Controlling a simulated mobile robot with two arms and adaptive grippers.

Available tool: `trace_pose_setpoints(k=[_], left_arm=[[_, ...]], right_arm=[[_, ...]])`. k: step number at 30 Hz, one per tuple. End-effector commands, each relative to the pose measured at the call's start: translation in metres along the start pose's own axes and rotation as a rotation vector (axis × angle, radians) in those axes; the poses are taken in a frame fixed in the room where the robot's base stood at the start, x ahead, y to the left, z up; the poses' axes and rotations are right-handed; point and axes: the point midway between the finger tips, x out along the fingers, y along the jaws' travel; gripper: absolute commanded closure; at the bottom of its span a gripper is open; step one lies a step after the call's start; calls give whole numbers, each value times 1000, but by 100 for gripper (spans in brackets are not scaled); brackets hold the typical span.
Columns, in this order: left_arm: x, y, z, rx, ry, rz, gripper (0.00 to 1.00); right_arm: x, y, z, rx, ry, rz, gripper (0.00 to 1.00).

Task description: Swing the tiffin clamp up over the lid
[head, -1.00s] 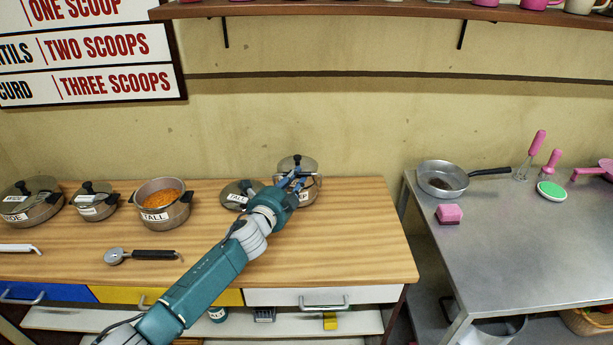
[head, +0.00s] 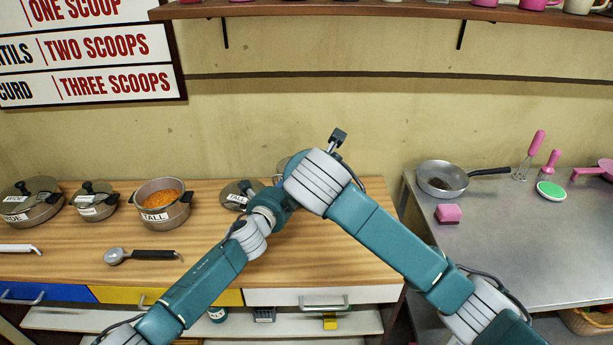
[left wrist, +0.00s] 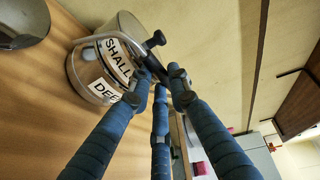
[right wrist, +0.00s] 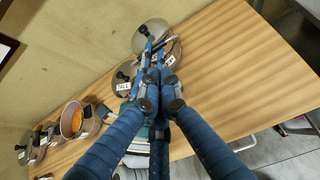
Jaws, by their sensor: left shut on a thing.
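The steel tiffin (left wrist: 88,72) stands on the wooden counter, with labels reading SHALL… and DEEP in the left wrist view. Its lid carries a black knob (left wrist: 155,39); the lid also shows in the right wrist view (right wrist: 155,37). A grey clamp bar (left wrist: 103,37) curves across the tiffin's side near the lid. My left gripper (left wrist: 163,72) is shut at the tiffin's side, apparently on the clamp; the grasp is partly hidden. My right gripper (right wrist: 159,88) is above the counter near the left gripper's fingers. Its fingertips are close together. My right wrist hides most of the tiffin in the head view.
A lid labelled TALL (right wrist: 122,80) lies beside the tiffin. An open pot of orange food (head: 163,206), lidded pots (head: 92,200) and a ladle (head: 140,255) are to the left. A metal table (head: 520,250) with a frying pan (head: 442,178) is at right.

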Motion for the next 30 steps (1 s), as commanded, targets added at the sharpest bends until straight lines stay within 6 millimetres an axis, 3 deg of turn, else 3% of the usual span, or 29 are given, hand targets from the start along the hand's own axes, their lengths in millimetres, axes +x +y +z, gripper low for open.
trace_pose_setpoints(k=[8, 21, 30], left_arm=[[0, -3, 0, 0, 2, -4, 100], [0, -3, -1, 0, 2, -4, 100], [0, -3, -1, 0, 2, -4, 100]], right_arm=[[28, 0, -11, -72, 35, -18, 100], [117, -1, -10, -70, 33, -17, 100], [144, 0, -4, -71, 31, -15, 100]])
